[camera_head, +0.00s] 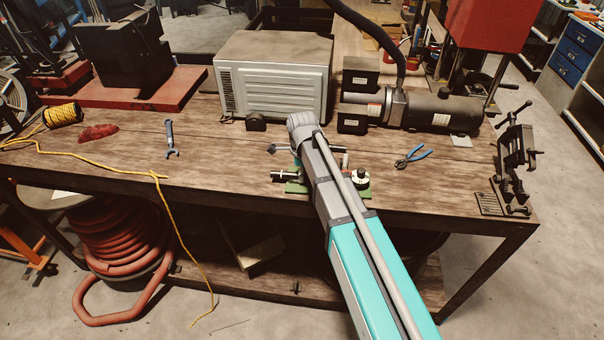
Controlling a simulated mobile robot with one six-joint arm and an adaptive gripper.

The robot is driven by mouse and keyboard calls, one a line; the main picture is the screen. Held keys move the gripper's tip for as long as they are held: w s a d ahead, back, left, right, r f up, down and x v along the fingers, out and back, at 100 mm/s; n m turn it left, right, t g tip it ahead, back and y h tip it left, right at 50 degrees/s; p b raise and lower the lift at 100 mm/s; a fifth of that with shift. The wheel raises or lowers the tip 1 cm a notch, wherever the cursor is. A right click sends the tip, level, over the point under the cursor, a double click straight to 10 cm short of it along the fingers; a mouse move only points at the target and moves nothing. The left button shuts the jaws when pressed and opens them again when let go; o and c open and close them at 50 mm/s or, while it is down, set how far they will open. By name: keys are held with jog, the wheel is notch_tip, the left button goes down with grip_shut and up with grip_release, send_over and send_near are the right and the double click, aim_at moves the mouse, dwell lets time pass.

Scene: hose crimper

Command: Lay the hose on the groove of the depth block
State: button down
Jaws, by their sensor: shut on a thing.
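My arm reaches in from the lower right, and its grey wrist is over the middle of the workbench. My gripper is hidden behind the arm, so its fingers and anything in them do not show. A small dark piece (271,149) shows just left of the arm; I cannot tell whether it is the hose's end or part of a tool. A green base (296,188) with a black cylinder (285,176) and a white-topped round part (359,178) sits near the bench's front edge, partly covered by my arm. I cannot make out the depth block's groove.
The wooden bench (215,160) carries a small black block (255,123), a wrench (171,139), blue-handled pliers (412,157) and a yellow cord (110,167). A white metal box (274,77), a pump (435,108) and a black clamp stand (514,160) bound the space.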

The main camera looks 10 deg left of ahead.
jog(key=shift+c, duration=1.9)
grip_release()
jog(key=shift+r, duration=0.2)
jog(key=shift+r+p, duration=3.85)
jog(key=shift+p, duration=0.2)
